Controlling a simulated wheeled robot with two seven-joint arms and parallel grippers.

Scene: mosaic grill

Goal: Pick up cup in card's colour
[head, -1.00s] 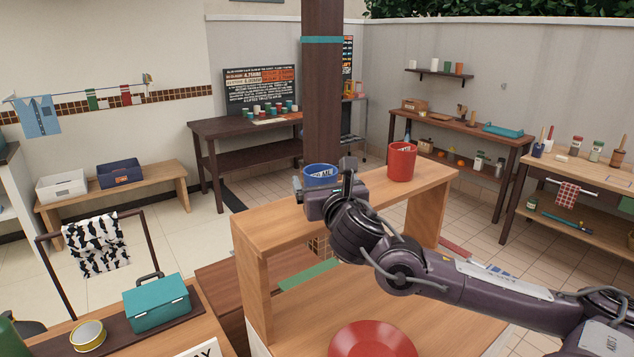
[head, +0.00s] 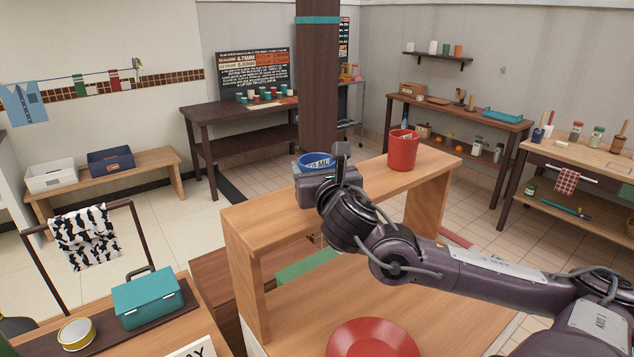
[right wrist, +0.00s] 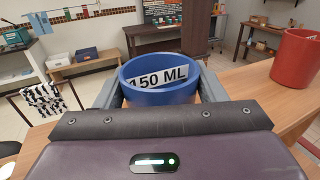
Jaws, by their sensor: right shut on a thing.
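A blue cup (head: 313,161) stands upright on the raised wooden shelf (head: 258,214), partly hidden in the head view behind my right gripper (head: 318,176). In the right wrist view the blue cup (right wrist: 160,90) sits between the two fingers, with a white label reading "150 ML" inside it. The right gripper is shut on the blue cup. I cannot tell whether the cup is lifted off the shelf. A red cup (head: 403,150) stands on the same shelf to the right and also shows in the right wrist view (right wrist: 296,60). No colour card can be made out. The left gripper is not in view.
A dark post (head: 318,80) rises behind the blue cup. A red plate (head: 373,340) lies on the lower counter below the shelf. A teal box (head: 147,298) and a yellow tin (head: 76,332) stand on the left cart. Small cups (head: 265,95) stand on a far table.

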